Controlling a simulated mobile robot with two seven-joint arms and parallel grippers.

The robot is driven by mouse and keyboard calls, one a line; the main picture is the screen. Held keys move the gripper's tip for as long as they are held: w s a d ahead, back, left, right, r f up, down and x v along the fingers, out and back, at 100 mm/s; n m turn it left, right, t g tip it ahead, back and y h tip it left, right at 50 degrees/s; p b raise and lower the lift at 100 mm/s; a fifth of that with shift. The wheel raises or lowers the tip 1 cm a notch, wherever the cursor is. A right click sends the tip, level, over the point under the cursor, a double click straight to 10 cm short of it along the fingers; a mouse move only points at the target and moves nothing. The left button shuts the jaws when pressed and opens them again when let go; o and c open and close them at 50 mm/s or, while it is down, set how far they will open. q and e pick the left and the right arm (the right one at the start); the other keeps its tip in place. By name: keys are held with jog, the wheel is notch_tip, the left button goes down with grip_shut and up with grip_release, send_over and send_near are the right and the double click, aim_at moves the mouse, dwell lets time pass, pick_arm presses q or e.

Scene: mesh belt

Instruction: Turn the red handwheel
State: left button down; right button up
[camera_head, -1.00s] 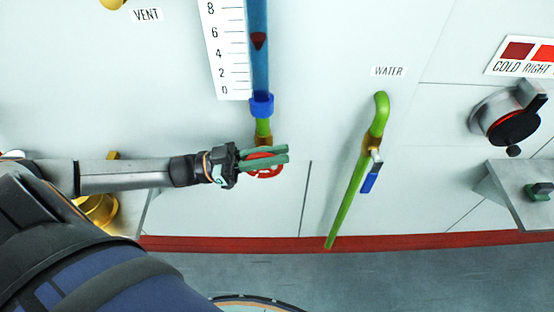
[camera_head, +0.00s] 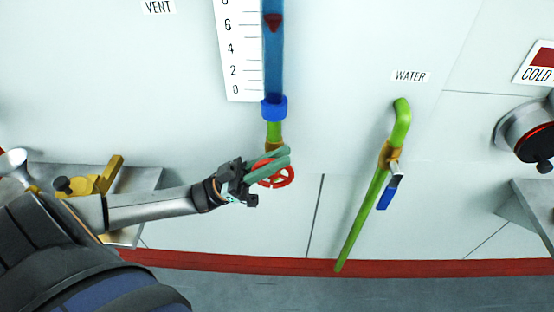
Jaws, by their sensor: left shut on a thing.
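The red handwheel (camera_head: 289,180) is on the wall at the bottom of the blue sight tube (camera_head: 273,60), below a short green and brass pipe piece (camera_head: 274,134). My left gripper (camera_head: 279,165) comes in from the left. Its green fingers lie across the wheel and are shut on it, tilted up to the right. The fingers hide the wheel's upper left part. My right gripper is not in view.
A green water pipe (camera_head: 361,207) with a blue lever (camera_head: 389,190) stands to the right. A grey shelf with brass parts (camera_head: 92,182) is at the left. A round black and silver knob (camera_head: 530,130) is at the far right. The wall between wheel and pipe is clear.

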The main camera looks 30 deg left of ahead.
pick_arm(q)
jog(key=c, duration=0.9)
grip_release()
jog(key=shift+o, duration=0.2)
jog(key=shift+r, duration=0.4)
notch_tip(320, 180, up, 3)
jog(key=shift+s+f+p, duration=0.1)
jog(key=shift+s+p, duration=0.05)
jog(key=shift+p, duration=0.3)
jog(key=s+d+r+p, duration=0.3)
jog(key=s+d+r, duration=0.4)
jog(key=s+r, duration=0.2)
jog(key=s, duration=0.2)
jog(key=shift+s+d+r, duration=0.15)
jog(key=shift+s, duration=0.2)
